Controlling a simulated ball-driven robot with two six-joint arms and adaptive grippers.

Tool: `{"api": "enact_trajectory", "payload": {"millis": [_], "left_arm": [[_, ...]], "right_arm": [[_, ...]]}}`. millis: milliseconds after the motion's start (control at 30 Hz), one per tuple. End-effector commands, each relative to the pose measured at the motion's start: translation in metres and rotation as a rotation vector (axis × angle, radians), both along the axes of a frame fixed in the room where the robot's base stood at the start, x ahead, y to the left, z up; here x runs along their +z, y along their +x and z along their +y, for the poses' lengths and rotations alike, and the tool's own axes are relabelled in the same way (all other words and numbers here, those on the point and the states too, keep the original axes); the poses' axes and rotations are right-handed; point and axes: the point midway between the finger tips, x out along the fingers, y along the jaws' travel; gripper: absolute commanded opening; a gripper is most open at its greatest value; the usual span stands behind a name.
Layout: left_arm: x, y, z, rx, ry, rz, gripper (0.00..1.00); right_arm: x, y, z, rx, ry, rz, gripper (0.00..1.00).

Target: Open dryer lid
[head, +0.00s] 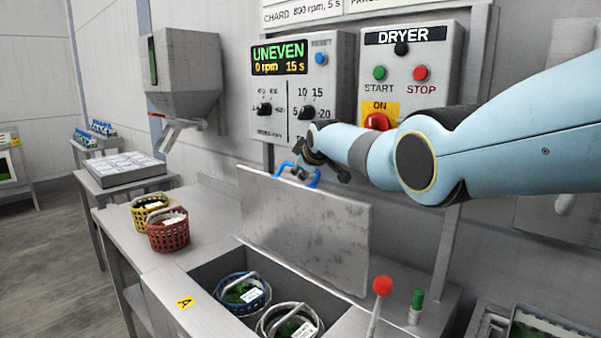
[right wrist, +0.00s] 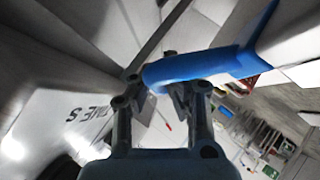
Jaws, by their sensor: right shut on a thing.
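The dryer lid (head: 305,225) is a flat grey panel standing raised, nearly upright, at the back of the open basin. Its blue handle (head: 285,167) shows behind the lid's upper edge, partly hidden by my right gripper (head: 318,168). In the right wrist view the blue handle (right wrist: 205,65) crosses between the fingers of my right gripper (right wrist: 163,88), which is shut on it. Inside the basin (head: 207,272) sit a blue basket (head: 262,298) and a whitish basket (head: 268,318), both with greens and a white label. My left gripper is not in view.
A red basket (head: 168,238) and a yellow basket (head: 140,218) stand on the counter at left. The control panel (head: 285,45) reads "UNEVEN, 0 rpm, 15 s"; the dryer box (head: 445,50) is beside it. A red-knobbed lever (head: 382,286) and green-capped post (head: 416,300) rise at front right.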

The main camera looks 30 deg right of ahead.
Motion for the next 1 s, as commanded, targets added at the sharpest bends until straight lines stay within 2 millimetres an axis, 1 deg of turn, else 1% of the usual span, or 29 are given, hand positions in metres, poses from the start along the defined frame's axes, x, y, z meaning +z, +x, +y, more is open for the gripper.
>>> {"api": "enact_trajectory", "payload": {"millis": [33,167,200,300,767,867,1000], "left_arm": [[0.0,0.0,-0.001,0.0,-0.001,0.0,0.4],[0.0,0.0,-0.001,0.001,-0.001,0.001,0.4],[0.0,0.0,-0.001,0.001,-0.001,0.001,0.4],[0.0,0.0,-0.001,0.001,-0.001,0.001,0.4],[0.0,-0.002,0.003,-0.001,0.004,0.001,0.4],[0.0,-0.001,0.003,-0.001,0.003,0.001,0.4],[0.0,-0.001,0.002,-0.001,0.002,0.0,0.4]], "right_arm": [[0.01,0.004,-0.001,-0.001,-0.001,-0.019,0.0],[0.011,0.004,-0.001,-0.001,-0.002,-0.021,0.0],[0.011,0.004,-0.001,-0.001,-0.002,-0.021,0.11],[0.01,0.004,-0.001,-0.001,-0.001,-0.019,0.23],[0.005,0.0,0.0,0.0,-0.001,-0.008,0.23],[0.006,-0.003,0.001,0.0,-0.001,-0.008,0.23],[0.012,-0.012,0.002,0.0,-0.002,-0.008,0.23]]}}
